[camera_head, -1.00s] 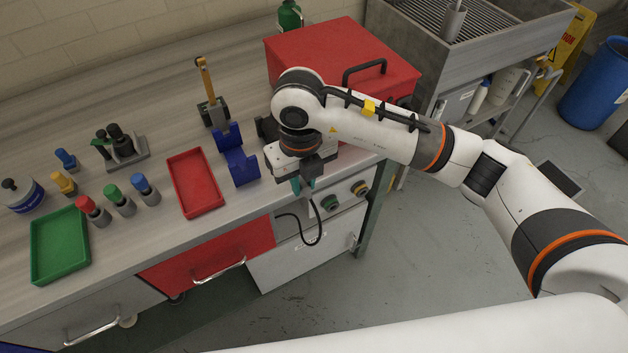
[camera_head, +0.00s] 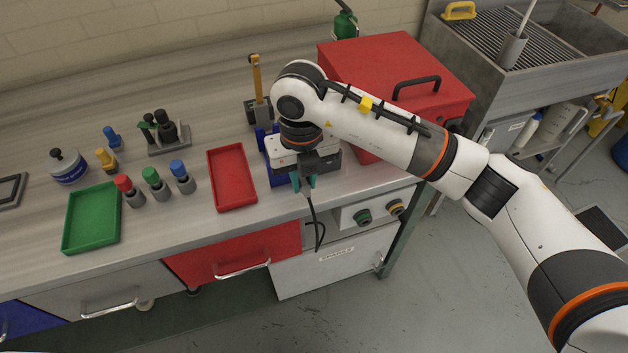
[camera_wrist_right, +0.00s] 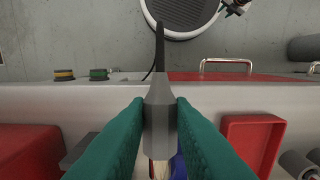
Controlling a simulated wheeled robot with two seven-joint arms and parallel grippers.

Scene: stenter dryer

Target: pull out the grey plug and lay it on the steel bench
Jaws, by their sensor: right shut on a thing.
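My right gripper (camera_head: 303,185) is shut on the grey plug, at the bench's front edge left of the knobs in the head view. In the right wrist view the grey plug (camera_wrist_right: 160,112) sits between the teal fingers (camera_wrist_right: 160,125), and a black cable runs from its far end. In the head view the fingers and wrist mostly hide the plug; its cable (camera_head: 314,225) hangs down in front. No socket shows around the plug. The brushed grey bench (camera_head: 190,222) lies behind and to the left. My left gripper is not in view.
A red tray (camera_head: 233,205), a green tray (camera_head: 92,240) and several colored-top pegs stand left of my right gripper. A blue holder, partly hidden, is beside it. A red box (camera_head: 380,65) is behind the arm.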

